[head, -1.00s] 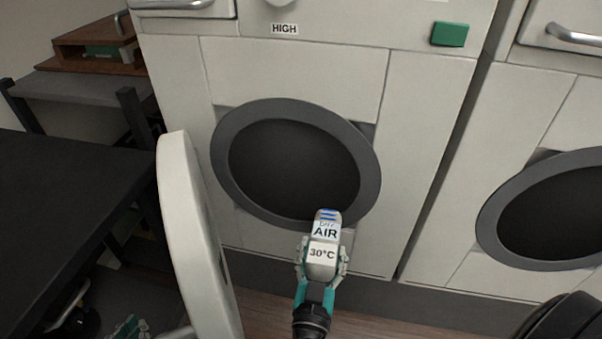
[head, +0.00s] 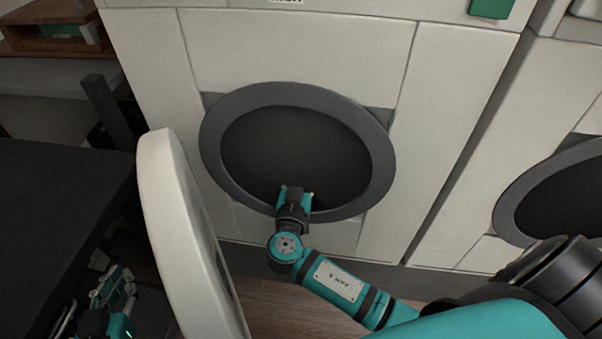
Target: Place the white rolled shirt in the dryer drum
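The dryer drum (head: 295,145) shows as a dark round opening inside a grey ring (head: 385,150) on the white middle machine. Its round white door (head: 165,215) stands open to the left. My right gripper (head: 293,190) is at the lower part of the opening, pointing inward; its wrist hides most of its fingers. The white rolled shirt is not visible now, and I cannot tell whether it is in the fingers or inside the dark drum. My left gripper (head: 114,280) is low at the left, beside the door, with its fingers apart and nothing seen between them.
A dark table (head: 60,220) fills the left side, with a wooden box (head: 40,30) behind it. A second machine with a dark round opening (head: 555,205) stands at the right. A strip of wooden floor (head: 275,300) shows below the middle machine.

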